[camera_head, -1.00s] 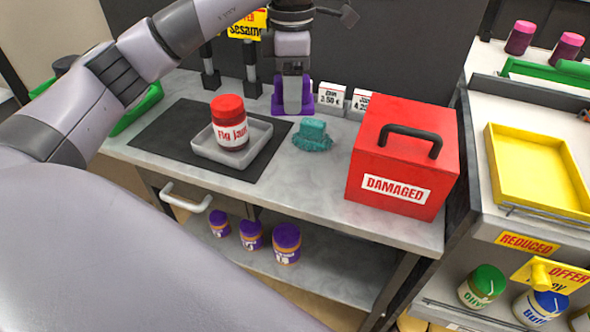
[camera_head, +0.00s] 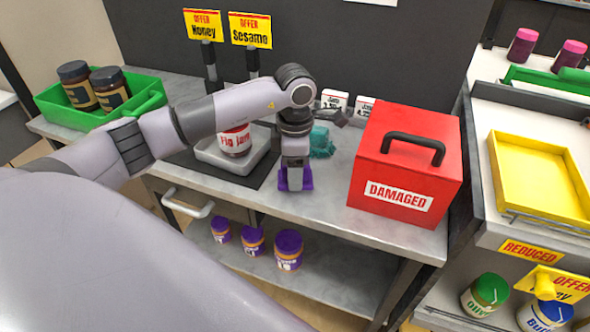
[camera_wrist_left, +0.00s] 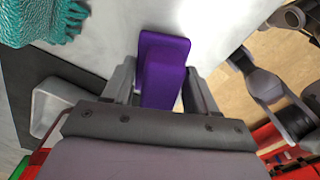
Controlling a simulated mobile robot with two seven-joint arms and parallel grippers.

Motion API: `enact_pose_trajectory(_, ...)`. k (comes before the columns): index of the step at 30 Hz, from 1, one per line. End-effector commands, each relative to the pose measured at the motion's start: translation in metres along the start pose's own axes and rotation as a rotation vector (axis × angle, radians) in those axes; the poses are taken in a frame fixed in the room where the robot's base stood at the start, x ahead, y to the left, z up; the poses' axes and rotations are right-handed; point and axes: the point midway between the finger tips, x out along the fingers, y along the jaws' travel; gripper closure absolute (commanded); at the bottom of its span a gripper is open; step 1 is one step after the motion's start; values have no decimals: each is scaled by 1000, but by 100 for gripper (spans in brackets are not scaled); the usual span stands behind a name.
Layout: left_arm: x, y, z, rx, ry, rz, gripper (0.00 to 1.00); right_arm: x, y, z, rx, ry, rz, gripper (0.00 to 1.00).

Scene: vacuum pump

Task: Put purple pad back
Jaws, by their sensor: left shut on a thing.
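The purple pad (camera_head: 306,181) is in my left gripper (camera_head: 295,178), low by the counter's front edge, left of the red box. In the left wrist view the purple pad (camera_wrist_left: 163,68) shows between the two fingers, which are shut on it. It has a wider plate at its far end and a block towards me. The grey counter is beyond it, with the counter edge and floor to the right. I cannot tell whether the pad touches the counter. My right gripper is not in the head view.
The grey counter (camera_head: 335,205) holds a red box (camera_head: 405,165) on the right, a teal scrubber (camera_head: 322,143) behind my gripper and a fig jam jar (camera_head: 235,143) on a grey tray (camera_head: 212,158). A green crate (camera_head: 60,112) with jars stands at the left. Purple-lidded jars (camera_head: 288,250) are below.

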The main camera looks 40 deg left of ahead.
Motion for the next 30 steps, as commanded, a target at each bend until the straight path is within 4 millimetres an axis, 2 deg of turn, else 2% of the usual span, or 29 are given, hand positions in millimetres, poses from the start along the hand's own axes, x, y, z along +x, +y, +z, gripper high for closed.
enact_pose_trajectory(3, 10, 0, 0, 1, 0, 0, 67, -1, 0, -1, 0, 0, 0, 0)
enact_pose_trajectory(12, 13, 0, 0, 1, -1, 1, 67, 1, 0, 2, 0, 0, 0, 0)
enact_pose_trajectory(13, 13, 0, 0, 1, -1, 1, 39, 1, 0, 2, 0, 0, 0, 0)
enact_pose_trajectory(15, 12, 0, 0, 1, -1, 0, 17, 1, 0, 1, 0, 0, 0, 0)
enact_pose_trajectory(25, 10, 0, 0, 1, -1, 1, 17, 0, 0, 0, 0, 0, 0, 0)
enact_pose_trajectory(30, -7, 1, 1, 1, -4, 5, 17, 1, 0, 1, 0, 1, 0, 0)
